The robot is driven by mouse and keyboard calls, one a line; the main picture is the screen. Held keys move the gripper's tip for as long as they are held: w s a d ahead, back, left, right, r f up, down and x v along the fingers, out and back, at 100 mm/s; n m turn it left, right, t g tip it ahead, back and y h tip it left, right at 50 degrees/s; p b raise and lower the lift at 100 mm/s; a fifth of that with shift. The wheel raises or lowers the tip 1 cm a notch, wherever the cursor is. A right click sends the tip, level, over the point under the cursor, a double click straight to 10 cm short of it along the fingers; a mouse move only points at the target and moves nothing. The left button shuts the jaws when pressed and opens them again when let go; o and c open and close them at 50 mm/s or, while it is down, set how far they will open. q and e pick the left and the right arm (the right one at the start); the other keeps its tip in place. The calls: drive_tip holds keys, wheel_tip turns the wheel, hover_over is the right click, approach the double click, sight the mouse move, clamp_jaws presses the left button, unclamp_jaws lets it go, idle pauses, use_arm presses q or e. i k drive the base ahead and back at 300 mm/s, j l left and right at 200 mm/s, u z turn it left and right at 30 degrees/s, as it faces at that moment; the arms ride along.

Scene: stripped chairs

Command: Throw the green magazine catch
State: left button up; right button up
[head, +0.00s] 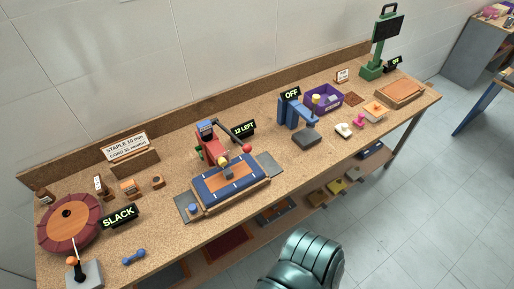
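A red stapling tool (207,140) stands at the back of a blue padded board (231,184) in the middle of the bench. A small green part (199,152) shows at the tool's left side. It is too small to tell its shape or its position. A dark arm with a red ball knob (247,148) reaches out to the right of the tool. A sign beside it reads "12 LEFT" (244,129). Neither of my grippers is in view.
The long cork-topped bench (165,215) has a round red turntable (69,222) at left. A blue press (293,111), purple bin (324,99) and green scale (377,62) stand at right. A teal ribbed form (308,262) is at the front; I cannot tell what it is.

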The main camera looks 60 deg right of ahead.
sight(198, 149)
drive_tip(key=z, duration=1.25)
